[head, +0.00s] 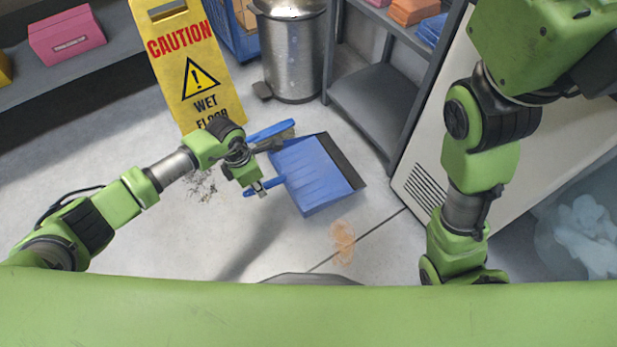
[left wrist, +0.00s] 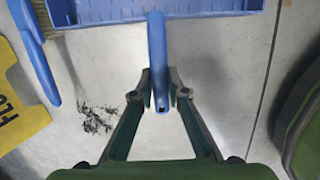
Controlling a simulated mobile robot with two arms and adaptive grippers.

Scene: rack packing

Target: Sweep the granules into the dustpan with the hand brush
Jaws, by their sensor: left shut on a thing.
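The blue dustpan (head: 310,178) lies on the floor with its dark lip pointing away to the right. My left gripper (head: 262,188) is shut on the dustpan's handle, which shows between the fingers in the left wrist view (left wrist: 157,62). The hand brush (head: 268,131), with blue handle and tan bristles, lies beside the far side of the dustpan, partly hidden by my left arm; it also shows in the left wrist view (left wrist: 35,55). Dark granules (head: 203,187) lie scattered on the floor left of the dustpan, also in the left wrist view (left wrist: 97,120). My right gripper is out of view.
A yellow caution sign (head: 187,65) and a metal pedal bin (head: 292,55) stand behind the dustpan. Grey shelving (head: 375,100) and a white cabinet (head: 415,150) bound the right. A tan stain (head: 343,240) marks the floor in front. The near floor is clear.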

